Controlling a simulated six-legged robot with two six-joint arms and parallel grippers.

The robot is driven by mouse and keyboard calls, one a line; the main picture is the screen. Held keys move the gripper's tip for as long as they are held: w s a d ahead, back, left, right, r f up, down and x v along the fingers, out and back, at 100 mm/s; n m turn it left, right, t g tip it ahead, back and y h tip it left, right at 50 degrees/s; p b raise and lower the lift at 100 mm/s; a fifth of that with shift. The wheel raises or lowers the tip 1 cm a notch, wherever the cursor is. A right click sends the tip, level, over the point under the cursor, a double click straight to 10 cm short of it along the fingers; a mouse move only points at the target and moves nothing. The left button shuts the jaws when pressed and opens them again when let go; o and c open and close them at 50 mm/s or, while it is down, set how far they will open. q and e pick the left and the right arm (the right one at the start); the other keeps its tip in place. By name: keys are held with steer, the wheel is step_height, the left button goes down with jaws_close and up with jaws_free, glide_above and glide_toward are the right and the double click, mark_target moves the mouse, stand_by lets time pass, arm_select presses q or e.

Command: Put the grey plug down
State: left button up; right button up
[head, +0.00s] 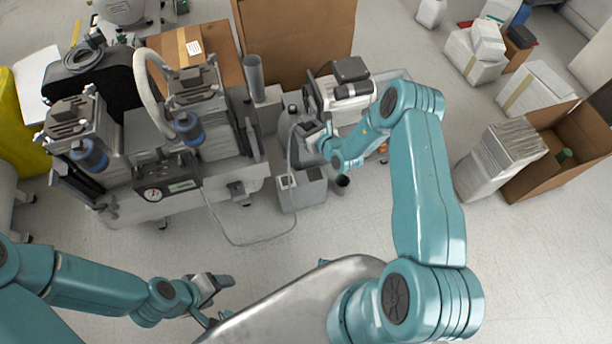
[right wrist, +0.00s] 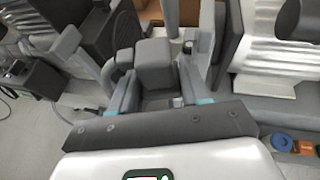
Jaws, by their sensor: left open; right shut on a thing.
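The grey plug (right wrist: 157,66) is a blocky grey piece between the two fingers of my right gripper (right wrist: 160,90) in the right wrist view. My right gripper also shows in the head view (head: 309,137), above a grey box (head: 303,192) at the right end of the compressor. There the plug is small and mostly hidden by the fingers. A thin grey cable (head: 289,155) hangs near this gripper. I cannot tell whether the plug touches anything below. My left gripper (head: 220,288) is open and empty, low over the floor at the bottom of the head view.
The large compressor unit (head: 150,208) with a pressure gauge stands at the left. A thin cable loops over the floor before it. A white-and-grey machine (head: 345,95) stands behind my right gripper. Cartons (head: 500,160) stand at the right. The front floor is largely clear.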

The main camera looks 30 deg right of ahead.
step_height(320, 180, down, 10)
steer(key=s+d+m+h+b, duration=0.2)
steer(key=d+m+h, duration=0.1)
steer(key=b, duration=1.5)
glide_above(315, 176)
step_height(315, 176, down, 16)
steer(key=shift+w+r, duration=0.1)
step_height(315, 176, down, 4)
steer(key=b, duration=0.4)
steer(key=shift+f+b, duration=0.2)
steer(key=shift+b, duration=0.15)
steer(key=shift+r, duration=0.25)
arm_select(q)
step_height(315, 176, down, 22)
steer(key=a, duration=0.1)
steer(key=shift+w+a+f+b, duration=0.15)
steer(key=shift+a+f+b, duration=0.05)
steer(key=shift+f+b, duration=0.1)
arm_select(e)
steer(key=shift+f, duration=0.55)
steer(key=shift+f, duration=0.1)
